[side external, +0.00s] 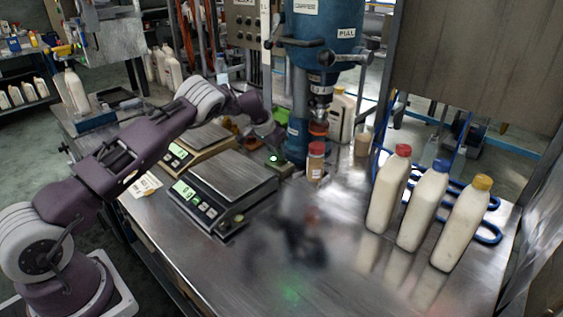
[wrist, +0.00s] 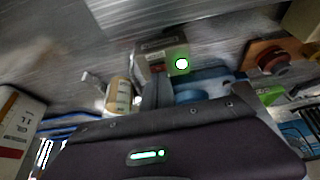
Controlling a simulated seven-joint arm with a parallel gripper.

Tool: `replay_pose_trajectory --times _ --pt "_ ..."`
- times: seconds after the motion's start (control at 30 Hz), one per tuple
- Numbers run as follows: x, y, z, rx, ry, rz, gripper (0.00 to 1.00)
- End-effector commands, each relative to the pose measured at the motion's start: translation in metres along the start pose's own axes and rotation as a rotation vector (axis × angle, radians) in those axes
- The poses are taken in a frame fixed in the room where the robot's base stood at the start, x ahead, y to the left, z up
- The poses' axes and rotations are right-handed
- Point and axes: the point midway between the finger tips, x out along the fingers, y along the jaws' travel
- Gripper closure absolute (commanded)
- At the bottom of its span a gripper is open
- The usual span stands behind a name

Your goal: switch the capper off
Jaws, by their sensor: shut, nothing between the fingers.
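The capper (side external: 322,50) is the tall blue machine with a PULL label at the back of the steel bench. Its switch box (side external: 276,166) stands at the foot of its column with a green light lit. In the wrist view the switch box (wrist: 150,58) shows the same green light near the picture's top middle. My gripper (side external: 274,138) is just above and behind the box in the side view, close to the column. It is shut and empty. Its fingertips are hard to make out, and I cannot tell whether they touch the box.
Two scales, one black-based (side external: 210,195) and one tan (side external: 200,148), lie left of the switch box. A small jar (side external: 315,165) stands close to its right. White bottles with red (side external: 388,195), blue (side external: 424,205) and yellow (side external: 462,220) caps stand at the right. The front bench is clear.

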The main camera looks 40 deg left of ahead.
Motion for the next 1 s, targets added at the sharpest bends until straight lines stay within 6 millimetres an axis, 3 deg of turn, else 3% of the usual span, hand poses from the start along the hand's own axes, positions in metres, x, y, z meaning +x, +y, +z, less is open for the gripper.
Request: replay_pose_trajectory --times 0.47,1.0 --pt "0.008 0.000 0.004 0.000 0.000 0.000 1.00" --pt "-0.036 -0.001 -0.018 0.001 0.001 -0.001 1.00"
